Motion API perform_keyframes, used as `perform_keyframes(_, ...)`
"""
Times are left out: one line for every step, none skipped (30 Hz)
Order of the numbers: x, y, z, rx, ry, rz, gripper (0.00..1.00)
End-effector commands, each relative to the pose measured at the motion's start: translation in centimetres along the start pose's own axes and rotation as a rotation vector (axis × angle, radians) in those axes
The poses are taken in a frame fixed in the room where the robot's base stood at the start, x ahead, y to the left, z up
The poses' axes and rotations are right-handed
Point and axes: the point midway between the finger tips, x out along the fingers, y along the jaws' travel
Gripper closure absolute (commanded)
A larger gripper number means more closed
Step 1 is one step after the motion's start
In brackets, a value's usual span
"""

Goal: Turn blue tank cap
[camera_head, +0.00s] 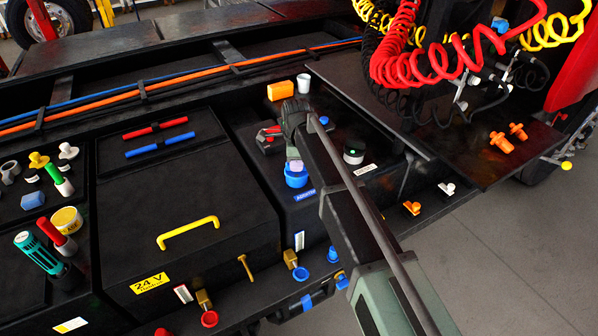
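The blue tank cap (296,178) sits on the black tank top near the middle of the view, with a blue label (304,194) just below it in the picture. My gripper (294,158) is at the end of the arm that comes in from the lower right. It is directly over the cap or against its top. A pale piece shows between gripper and cap; I cannot tell whether it is a fingertip or part of the cap. The fingers are mostly hidden by my own arm, so their opening and any contact with the cap do not show clearly.
A red-and-black object (269,139), an orange block (280,90) and a white cup (303,83) lie behind the gripper. A yellow-handled box (188,232) is to the left. Red coiled hoses (415,65) hang at upper right.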

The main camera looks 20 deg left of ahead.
Motion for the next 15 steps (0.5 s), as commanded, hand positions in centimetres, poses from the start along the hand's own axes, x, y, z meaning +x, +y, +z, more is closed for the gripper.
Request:
perform_keyframes(0.00, 0.00, 0.00, 0.000, 0.000, 0.000, 0.84)
perform_keyframes(0.00, 0.00, 0.00, 0.000, 0.000, 0.000, 0.89)
perform_keyframes(0.00, 0.00, 0.00, 0.000, 0.000, 0.000, 0.95)
perform_keyframes(0.00, 0.00, 0.00, 0.000, 0.000, 0.000, 1.00)
perform_keyframes(0.00, 0.00, 0.00, 0.000, 0.000, 0.000, 1.00)
perform_keyframes(0.00, 0.01, 0.00, 0.000, 0.000, 0.000, 1.00)
perform_keyframes(0.00, 0.01, 0.00, 0.000, 0.000, 0.000, 1.00)
perform_keyframes(0.00, 0.01, 0.00, 0.000, 0.000, 0.000, 1.00)
perform_keyframes(0.00, 0.01, 0.00, 0.000, 0.000, 0.000, 1.00)
perform_keyframes(0.00, 0.01, 0.00, 0.000, 0.000, 0.000, 1.00)
perform_keyframes(0.00, 0.00, 0.00, 0.000, 0.000, 0.000, 1.00)
perform_keyframes(0.01, 0.00, 0.00, 0.000, 0.000, 0.000, 1.00)
perform_keyframes(0.01, 0.01, 0.00, 0.000, 0.000, 0.000, 1.00)
perform_keyframes(0.01, 0.01, 0.00, 0.000, 0.000, 0.000, 1.00)
perform_keyframes(0.01, 0.01, 0.00, 0.000, 0.000, 0.000, 1.00)
